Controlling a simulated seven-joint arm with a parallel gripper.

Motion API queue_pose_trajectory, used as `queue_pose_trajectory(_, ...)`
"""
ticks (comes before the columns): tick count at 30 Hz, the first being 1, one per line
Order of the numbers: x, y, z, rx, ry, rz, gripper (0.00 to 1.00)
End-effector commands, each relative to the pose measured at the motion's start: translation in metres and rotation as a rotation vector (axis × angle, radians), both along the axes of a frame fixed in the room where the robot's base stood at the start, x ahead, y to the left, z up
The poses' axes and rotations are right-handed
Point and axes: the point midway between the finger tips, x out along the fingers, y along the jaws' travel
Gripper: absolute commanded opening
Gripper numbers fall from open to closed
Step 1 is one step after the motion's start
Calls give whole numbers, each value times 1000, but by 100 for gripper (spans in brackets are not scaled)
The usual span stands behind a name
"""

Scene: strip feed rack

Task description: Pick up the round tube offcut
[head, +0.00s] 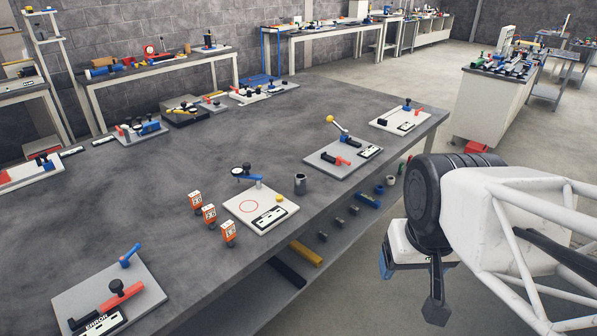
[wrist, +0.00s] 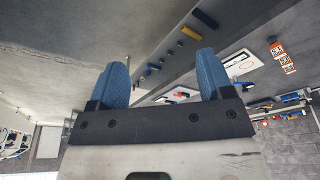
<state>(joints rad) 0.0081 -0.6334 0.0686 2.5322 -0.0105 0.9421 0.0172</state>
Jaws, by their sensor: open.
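A grey, upright, hollow cylinder (head: 300,183), which looks like the round tube offcut, stands on the dark table just right of a white pad in the head view. I cannot make it out in the wrist view. My gripper (wrist: 161,72) is open, with two blue fingers wide apart and nothing between them. In the head view it hangs at the right, off the table's front edge and well away from the cylinder. One blue fingertip shows there; the rest is hidden by my arm.
A grey plate (head: 343,157) with a yellow-knobbed lever lies behind right. Under the edge are a yellow bar (head: 306,253) and small dark pieces (head: 322,237).

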Motion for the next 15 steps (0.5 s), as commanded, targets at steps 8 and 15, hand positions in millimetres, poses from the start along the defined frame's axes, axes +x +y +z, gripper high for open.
queue_pose_trajectory(8,3,2,0,13,4,-8,73)
queue_pose_trajectory(15,25,18,-4,124,33,-81,73)
